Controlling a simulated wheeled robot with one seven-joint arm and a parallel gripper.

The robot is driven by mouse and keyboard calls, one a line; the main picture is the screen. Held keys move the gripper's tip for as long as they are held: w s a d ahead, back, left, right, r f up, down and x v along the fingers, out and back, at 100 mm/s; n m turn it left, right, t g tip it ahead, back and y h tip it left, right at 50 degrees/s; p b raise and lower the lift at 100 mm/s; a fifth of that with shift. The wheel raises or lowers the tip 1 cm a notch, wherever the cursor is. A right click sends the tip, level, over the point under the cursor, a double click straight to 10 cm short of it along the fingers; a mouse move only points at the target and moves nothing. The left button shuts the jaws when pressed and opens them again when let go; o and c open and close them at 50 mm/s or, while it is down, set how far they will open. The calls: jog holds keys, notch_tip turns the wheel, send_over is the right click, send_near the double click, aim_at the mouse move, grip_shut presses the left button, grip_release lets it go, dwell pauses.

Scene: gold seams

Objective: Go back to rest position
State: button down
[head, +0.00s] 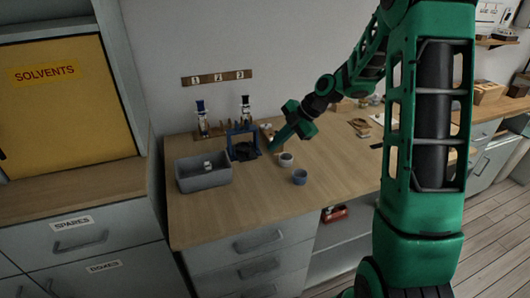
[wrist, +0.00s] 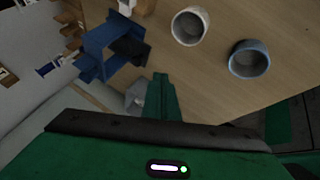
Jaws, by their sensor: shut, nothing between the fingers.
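My green gripper (head: 275,144) is over the wooden worktop, just right of a dark blue stand (head: 243,143). In the wrist view my gripper (wrist: 160,82) is shut and no object shows between its fingers. A white cup (head: 286,160) stands on the worktop below and right of the gripper. A blue-grey cup (head: 300,177) stands nearer the front. The wrist view shows the white cup (wrist: 189,26), the blue-grey cup (wrist: 249,60) and the blue stand (wrist: 100,45) beyond the fingers. My arm reaches in from the right in the head view.
A grey bin (head: 203,177) with a small white thing inside stands at the worktop's left. Two small bottles (head: 201,118) (head: 246,110) stand at the back by the wall. The front of the worktop (head: 235,215) is clear. A yellow solvents cabinet (head: 65,100) is at the left.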

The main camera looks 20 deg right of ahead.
jog(key=s+d+r+m+g+h, duration=0.1)
jog(key=s+d+r+m+h, duration=0.2)
jog(key=s+m, duration=0.5)
jog(key=s+d+r+m+g+h, duration=0.1)
jog(key=s+d+r+m, duration=0.3)
jog(key=s, duration=0.6)
jog(key=s+d+m+g+h, duration=0.1)
jog(key=s+d+m+h, duration=0.1)
jog(key=s+m, duration=1.3)
jog(key=s, duration=0.5)
jog(key=shift+s+d+f+g, duration=0.15)
jog(key=shift+s+f+g, duration=0.15)
jog(key=shift+f, duration=0.1)
